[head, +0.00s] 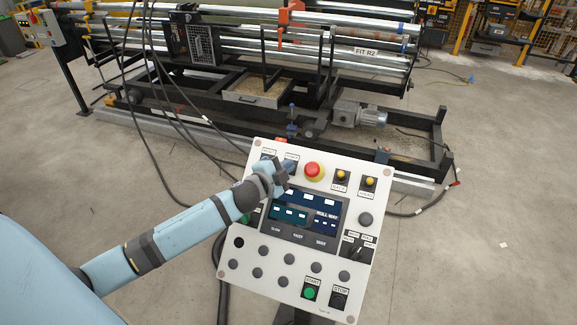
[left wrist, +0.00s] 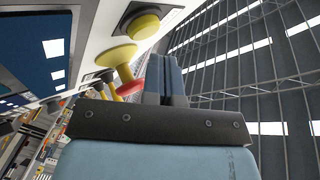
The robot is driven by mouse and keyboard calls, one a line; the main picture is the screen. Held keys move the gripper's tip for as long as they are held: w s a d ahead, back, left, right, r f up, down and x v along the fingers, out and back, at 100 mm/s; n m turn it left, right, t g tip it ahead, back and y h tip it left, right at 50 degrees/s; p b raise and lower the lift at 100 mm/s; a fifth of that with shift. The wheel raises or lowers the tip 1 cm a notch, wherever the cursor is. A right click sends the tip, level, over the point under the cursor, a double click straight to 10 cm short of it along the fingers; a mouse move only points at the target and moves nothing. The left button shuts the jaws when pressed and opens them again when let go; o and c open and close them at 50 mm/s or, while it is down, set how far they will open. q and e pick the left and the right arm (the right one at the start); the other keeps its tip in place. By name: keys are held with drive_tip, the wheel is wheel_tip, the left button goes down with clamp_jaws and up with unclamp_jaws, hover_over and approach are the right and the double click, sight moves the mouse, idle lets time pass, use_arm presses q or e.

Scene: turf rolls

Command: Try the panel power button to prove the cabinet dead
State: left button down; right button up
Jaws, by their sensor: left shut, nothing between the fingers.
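The white control panel (head: 353,215) stands tilted on a post in the middle of the head view. Its display (head: 300,212) is lit, with blue and teal blocks. My left gripper (head: 284,168) is shut and empty at the panel's upper left, just left of the red emergency stop (head: 313,171). It partly covers the labelled controls there; I cannot tell which is the power button or whether the fingertips touch it. My right gripper is out of view.
Two yellow buttons (head: 370,182) sit right of the emergency stop. A green START button (head: 310,293), a STOP button (head: 338,300) and a selector (head: 357,250) are lower. Behind stands the roll machine (head: 240,80), with black cables (head: 160,90) hanging. The floor at right is mostly clear.

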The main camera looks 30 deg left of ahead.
use_arm(q)
drive_tip(key=s+r+p, duration=0.1)
drive_tip(key=r, duration=0.1)
drive_tip(key=s+r+p, duration=0.1)
drive_tip(key=s+p, duration=0.1)
drive_tip(key=shift+d+r, duration=0.35)
idle(0.6)
drive_tip(key=s+d+f+n+g, duration=0.2)
drive_tip(key=s+d+f, duration=0.3)
drive_tip(key=s, duration=0.3)
drive_tip(key=s+d+f+n+g+h, duration=0.1)
drive_tip(key=s+d+f+n, duration=0.3)
drive_tip(key=s+f, duration=0.3)
drive_tip(key=s+d+f+n+g+h, duration=0.1)
drive_tip(key=s+d+f+n+g, duration=0.1)
drive_tip(key=s+d+f, duration=0.4)
drive_tip(key=s+d+n, duration=0.1)
drive_tip(key=s, duration=0.3)
drive_tip(key=shift+s+f+n+g, duration=0.25)
drive_tip(key=shift+f+n+g, duration=0.05)
drive_tip(key=shift+f+n, duration=0.1)
